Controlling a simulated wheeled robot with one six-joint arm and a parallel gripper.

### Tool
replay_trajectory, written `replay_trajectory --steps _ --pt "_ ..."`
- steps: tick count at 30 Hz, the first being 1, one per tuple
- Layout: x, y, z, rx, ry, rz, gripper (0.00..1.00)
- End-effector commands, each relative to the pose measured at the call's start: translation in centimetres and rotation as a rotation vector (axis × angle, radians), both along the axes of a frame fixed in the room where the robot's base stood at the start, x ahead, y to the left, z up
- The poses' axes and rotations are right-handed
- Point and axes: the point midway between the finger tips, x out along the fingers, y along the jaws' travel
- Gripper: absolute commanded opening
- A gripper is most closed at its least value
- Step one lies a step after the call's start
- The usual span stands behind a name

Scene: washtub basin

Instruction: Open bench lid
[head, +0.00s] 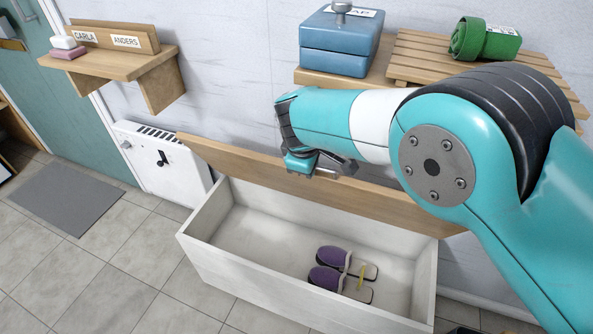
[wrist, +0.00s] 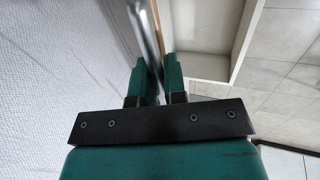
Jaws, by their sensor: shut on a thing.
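The bench is a white open box (head: 207,250) on the tiled floor in the head view. Its wooden lid (head: 235,160) stands raised along the back edge, close to the wall. A pair of purple slippers lies inside the box. My gripper (head: 318,168) is at the upper edge of the lid, near its middle. My arm hides part of the lid's right side.
Above the bench, a wooden shelf (head: 300,77) holds a blue box (head: 340,45) and a green roll (head: 484,40) on a slatted board. A white heater (head: 160,165) stands left of the bench. A grey mat (head: 66,197) lies on the open floor at left.

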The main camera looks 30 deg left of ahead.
Motion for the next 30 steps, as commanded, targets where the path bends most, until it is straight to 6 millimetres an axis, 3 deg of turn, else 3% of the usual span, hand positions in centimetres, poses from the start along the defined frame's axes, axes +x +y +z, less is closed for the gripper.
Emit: replay_trajectory --steps 6,17,18,21,30 --pt "1.4 -0.4 0.6 0.007 -0.004 -0.006 0.00" --pt "1.5 -0.4 0.5 0.008 -0.004 -0.008 0.00" --pt "1.5 -0.4 0.5 0.006 -0.004 -0.007 0.17" --pt "1.5 -0.5 0.5 0.006 -0.003 -0.009 0.37" --pt "1.5 -0.7 0.6 0.003 -0.003 -0.012 0.37"
